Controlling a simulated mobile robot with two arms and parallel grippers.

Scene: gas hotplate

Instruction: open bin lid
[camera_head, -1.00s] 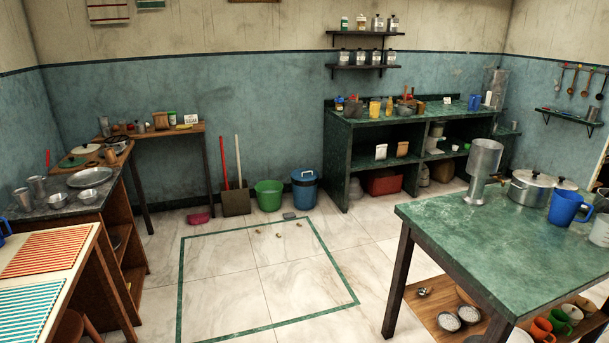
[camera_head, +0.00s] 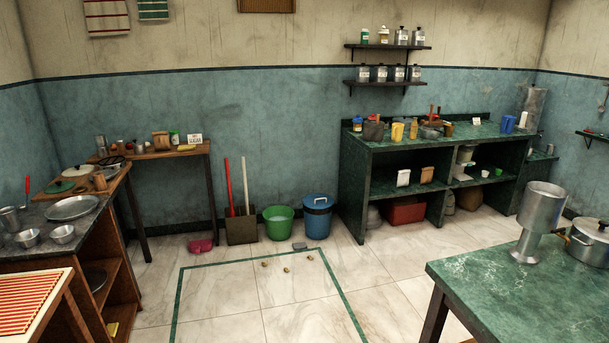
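The bin (camera_head: 317,223) is a blue cylinder standing on the floor against the far wall. Its blue lid (camera_head: 318,202) is on top and looks shut, with a dark band just below it. The green bucket (camera_head: 278,224) stands just left of it. Neither of my grippers shows in the head view, so I cannot see whether they are open or shut. The bin is well ahead of me across the floor.
A dustpan (camera_head: 241,229) and a pink item (camera_head: 201,246) stand left of the bucket. A green shelf unit (camera_head: 352,190) is right of the bin. Small bits (camera_head: 288,269) lie on the open floor. A green table (camera_head: 480,285) fills the right foreground, counters the left.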

